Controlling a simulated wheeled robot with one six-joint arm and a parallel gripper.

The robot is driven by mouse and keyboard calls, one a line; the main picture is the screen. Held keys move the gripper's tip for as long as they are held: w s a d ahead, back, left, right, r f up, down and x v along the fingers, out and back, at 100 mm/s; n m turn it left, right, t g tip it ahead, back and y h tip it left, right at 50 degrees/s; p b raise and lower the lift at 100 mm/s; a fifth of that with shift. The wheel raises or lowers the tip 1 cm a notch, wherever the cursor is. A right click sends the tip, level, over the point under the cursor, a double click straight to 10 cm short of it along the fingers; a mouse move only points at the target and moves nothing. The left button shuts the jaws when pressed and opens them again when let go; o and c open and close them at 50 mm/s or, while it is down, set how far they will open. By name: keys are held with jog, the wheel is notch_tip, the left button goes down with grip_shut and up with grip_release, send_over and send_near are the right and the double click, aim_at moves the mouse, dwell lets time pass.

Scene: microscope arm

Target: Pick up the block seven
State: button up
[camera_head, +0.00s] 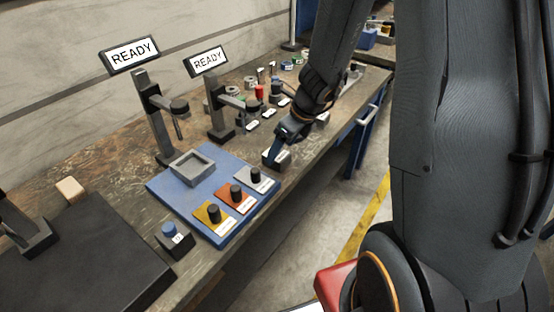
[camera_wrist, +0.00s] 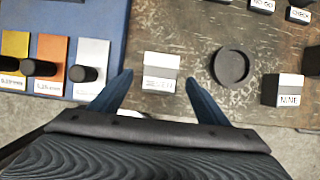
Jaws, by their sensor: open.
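The block seven (camera_wrist: 161,66) is a small block with a pale top and a white label that appears to read SEVEN. It stands on the worn bench top, right of the blue board in the wrist view. My gripper (camera_wrist: 159,78) is open, with one blue finger on each side of the block's near part. I cannot tell whether the fingers reach down around it. In the head view my gripper (camera_head: 276,152) is low over a dark block (camera_head: 283,160) beside the blue board, and partly hides it.
A block labelled NINE (camera_wrist: 283,90) and a round black disc (camera_wrist: 231,67) are to the right. The blue board (camera_head: 165,190) holds a grey tray (camera_head: 192,168) and coloured plates with black knobs. Two READY signs (camera_head: 132,54) stand behind. The bench's front edge is close.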

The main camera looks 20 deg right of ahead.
jog(key=b+x, duration=0.1)
jog(key=x, duration=0.3)
jog(key=shift+w+a+f, duration=0.15)
jog(key=shift+w, duration=0.05)
jog(key=shift+w, duration=0.1)
grip_shut()
